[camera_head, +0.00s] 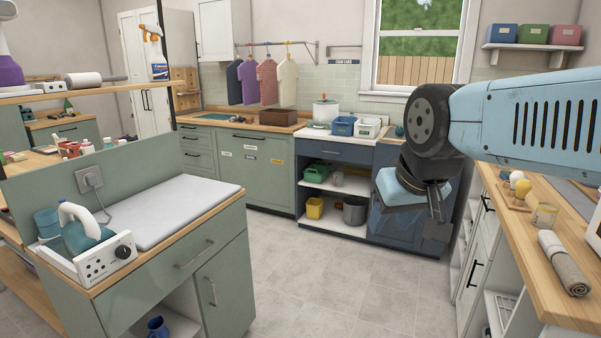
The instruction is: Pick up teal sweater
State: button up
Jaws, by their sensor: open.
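I cannot make out a garment that is clearly a teal sweater. Several short-sleeved tops hang from a rail on the back wall. The leftmost is a dark slate-blue top (235,84), and I cannot tell if it is the sweater. Beside it hang a purple top (249,82), a pink top (267,82) and a cream top (287,82). My gripper (438,215) points down at the right of the view, in front of the blue cabinet and well apart from the tops. It is open, and I see nothing held in it.
A green cabinet with an ironing pad (160,212) and a teal iron (82,238) stands at front left. A wooden counter (535,212) with a rolled towel (565,263) runs along the right. The tiled floor (335,290) between them is clear.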

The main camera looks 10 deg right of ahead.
aim_at(399, 130)
jog(key=z, duration=0.05)
jog(key=i, duration=5.4)
jog(key=z, duration=2.85)
